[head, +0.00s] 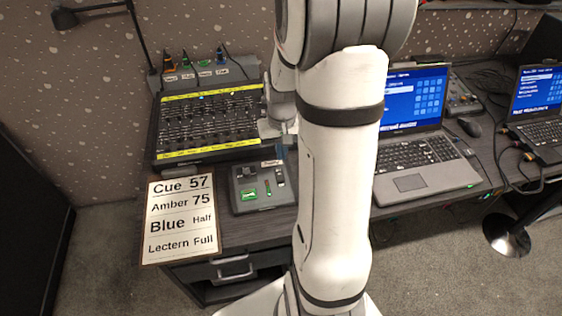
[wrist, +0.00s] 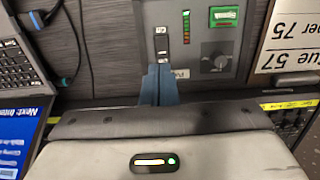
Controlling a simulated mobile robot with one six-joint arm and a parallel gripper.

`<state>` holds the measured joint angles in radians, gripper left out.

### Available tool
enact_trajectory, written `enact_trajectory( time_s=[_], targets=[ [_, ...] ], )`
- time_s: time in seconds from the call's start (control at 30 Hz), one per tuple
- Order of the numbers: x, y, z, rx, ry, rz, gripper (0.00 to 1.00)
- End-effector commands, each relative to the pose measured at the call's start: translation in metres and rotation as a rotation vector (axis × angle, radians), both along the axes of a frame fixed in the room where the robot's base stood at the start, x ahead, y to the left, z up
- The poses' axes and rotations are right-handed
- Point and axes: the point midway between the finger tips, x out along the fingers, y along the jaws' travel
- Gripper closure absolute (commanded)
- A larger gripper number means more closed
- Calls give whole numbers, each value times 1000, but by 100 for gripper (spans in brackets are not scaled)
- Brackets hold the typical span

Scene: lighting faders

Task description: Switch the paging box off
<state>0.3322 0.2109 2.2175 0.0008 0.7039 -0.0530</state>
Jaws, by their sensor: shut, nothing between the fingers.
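The paging box (head: 262,203) is a dark grey box on the desk, right of the cue card. It shows in the wrist view (wrist: 202,70) with a black switch (wrist: 161,40), a lit green and red level strip (wrist: 186,27), a round knob (wrist: 221,60) and a green button (wrist: 224,15). The switch also shows in the head view (head: 279,175). My gripper (head: 281,152) is shut and empty at the box's far edge. In the wrist view its blue fingers (wrist: 160,70) end close to the switch's lower end; I cannot tell whether they touch. The label is partly hidden.
A fader console (head: 205,125) stands behind the box. A cue card (head: 180,218) lies to its left. A laptop (head: 425,155) stands right of my arm, with a mouse (head: 469,127) and a second laptop (head: 540,105) farther right. Cables run along the desk.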

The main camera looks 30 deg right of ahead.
Motion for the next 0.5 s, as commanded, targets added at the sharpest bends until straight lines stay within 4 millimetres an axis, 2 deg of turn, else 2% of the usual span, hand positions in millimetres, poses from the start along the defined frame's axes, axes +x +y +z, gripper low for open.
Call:
enact_trajectory(
  time_s=[0.03,0.2,0.33,0.5],
  targets=[
    [1,0,13,-2,-6,0,100],
    [0,0,39,-1,-3,0,100],
    [-1,0,49,0,-1,0,100],
    [-1,0,52,0,1,0,100]
  ],
)
